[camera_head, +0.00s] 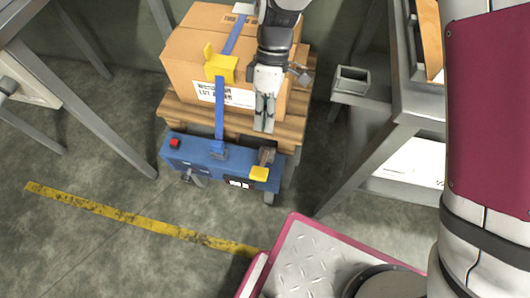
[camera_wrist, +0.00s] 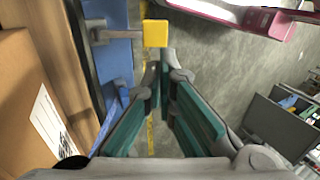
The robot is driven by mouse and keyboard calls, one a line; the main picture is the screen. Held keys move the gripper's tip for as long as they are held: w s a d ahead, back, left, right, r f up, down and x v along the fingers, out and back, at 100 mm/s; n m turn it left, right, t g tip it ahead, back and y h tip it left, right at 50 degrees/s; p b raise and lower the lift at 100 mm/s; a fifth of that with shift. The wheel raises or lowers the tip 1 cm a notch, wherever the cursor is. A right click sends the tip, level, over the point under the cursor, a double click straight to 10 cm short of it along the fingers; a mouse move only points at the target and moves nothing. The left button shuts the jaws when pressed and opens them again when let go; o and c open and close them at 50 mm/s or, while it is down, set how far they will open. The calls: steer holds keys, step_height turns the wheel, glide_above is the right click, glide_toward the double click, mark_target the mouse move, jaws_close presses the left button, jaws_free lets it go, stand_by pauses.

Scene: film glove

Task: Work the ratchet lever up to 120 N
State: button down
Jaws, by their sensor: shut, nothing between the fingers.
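A blue tensioning unit (camera_head: 200,160) stands at the front of the pallet, with a blue strap (camera_head: 219,105) running up from it and over the carton (camera_head: 190,50). The ratchet lever's yellow grip (camera_head: 259,173) sticks out at the unit's right front. It also shows in the wrist view (camera_wrist: 156,33), just beyond my fingertips. My gripper (camera_head: 264,127) points down, shut and empty, above and behind the grip. I cannot tell whether it touches the lever. A small black-and-white display (camera_head: 238,183) is on the unit's front; its reading is too small to make out.
A red button (camera_head: 174,142) is on the unit's left top. A yellow strap piece (camera_head: 221,68) sits on the carton's edge. A grey metal table frame (camera_head: 365,165) stands close on the right.

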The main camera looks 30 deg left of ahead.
mark_target(258, 176)
steer(key=shift+f, duration=0.1)
steer(key=b+x, duration=0.3)
steer(key=x, duration=1)
steer(key=shift+s+d+f+b, duration=0.1)
steer(key=shift+s+f+b, duration=0.1)
steer(key=shift+f+b, duration=0.15)
steer(key=shift+s, duration=0.15)
steer(key=shift+s+f+t, duration=0.15)
steer(key=shift+f+t, duration=0.1)
steer(key=shift+t, duration=0.15)
steer(key=shift+s+f, duration=0.1)
steer(key=shift+s+d+f+t+y+b, duration=0.2)
steer(key=shift+s+f+t+y+b, duration=0.15)
steer(key=shift+s+f+t, duration=0.35)
steer(key=shift+f+t, duration=0.3)
steer(key=shift+f, duration=0.1)
steer(key=shift+s+d+f+b, duration=0.1)
steer(key=shift+s+f+b, duration=0.15)
steer(key=shift+f+b, duration=0.25)
steer(key=shift+s+d+f+b, duration=0.1)
steer(key=shift+s+f+b, duration=0.15)
steer(key=shift+f, duration=0.45)
steer(key=shift+s, duration=0.15)
